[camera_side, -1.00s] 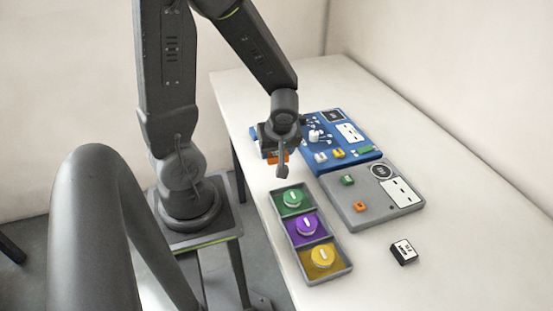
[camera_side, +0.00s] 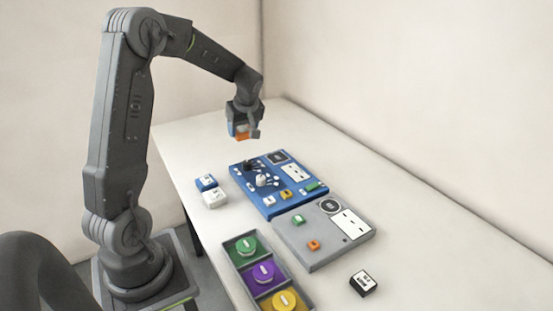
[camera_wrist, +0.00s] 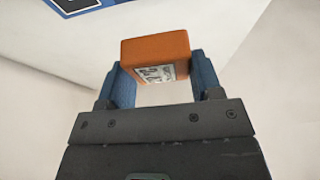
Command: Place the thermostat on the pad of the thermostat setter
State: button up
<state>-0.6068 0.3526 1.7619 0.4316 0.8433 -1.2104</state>
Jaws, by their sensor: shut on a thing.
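My gripper (camera_side: 243,131) is shut on an orange block (camera_wrist: 155,50) with a printed label on one side. It holds the block in the air, above the far part of the table in the side view. In the wrist view the block sits between the two blue fingers. A blue board (camera_side: 268,205) with a round pale knob, small buttons and a dark display lies on the table below the gripper. A grey board (camera_side: 310,262) with a dark round dial, a white panel, and green and orange buttons lies in front of it. I cannot tell which is the thermostat setter.
A blue block (camera_side: 206,182) and a white block (camera_side: 214,198) stand left of the blue board. A tray (camera_side: 251,282) with green, purple and yellow knobs lies at the front. A black block with a white label (camera_side: 363,283) is at front right. The table's right side is clear.

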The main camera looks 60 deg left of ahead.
jog(key=w+a, duration=0.2)
jog(key=a, duration=0.3)
send_over(276, 156)
jog(key=d, duration=0.1)
notch_tip(276, 156, down, 7)
jog(key=shift+d+r, duration=0.15)
jog(key=shift+f, duration=2)
jog(key=o, duration=1)
jog(key=shift+f, duration=0.15)
jog(key=shift+c, duration=0.2)
